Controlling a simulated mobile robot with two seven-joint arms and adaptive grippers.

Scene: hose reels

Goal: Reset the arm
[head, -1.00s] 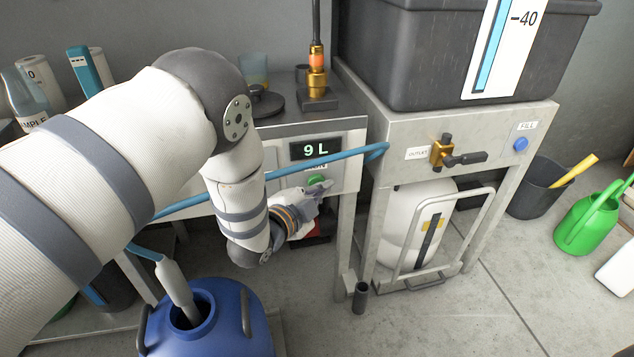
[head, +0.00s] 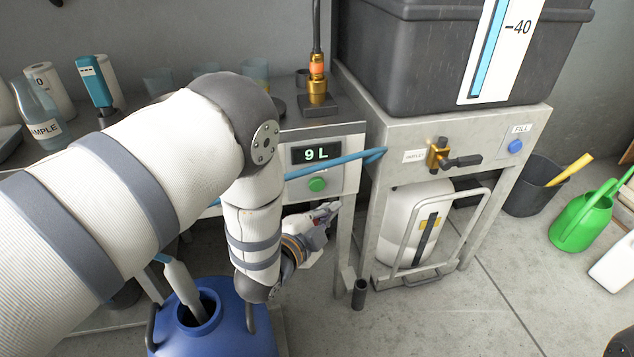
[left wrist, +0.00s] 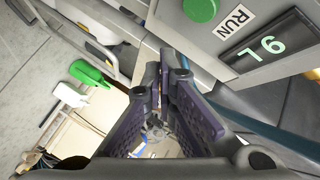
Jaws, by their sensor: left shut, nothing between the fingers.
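My left arm (head: 140,165) reaches in from the left in the head view. Its gripper (head: 328,212) is shut and empty, pointing right, in front of the bench and below the green button (head: 317,184). The gripper is apart from the button. In the left wrist view the dark fingers (left wrist: 168,78) converge with nothing between them. The green RUN button (left wrist: 201,9) shows at the top there, beside the display (left wrist: 268,46). In the head view the display (head: 316,153) reads 9 L.
A blue drum (head: 225,325) with a hose end in its mouth stands below my arm. A blue hose (head: 335,162) runs to the tank stand (head: 400,135), which has a brass outlet valve (head: 438,155). A green watering can (head: 580,225) is at right. Floor in front is mostly clear.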

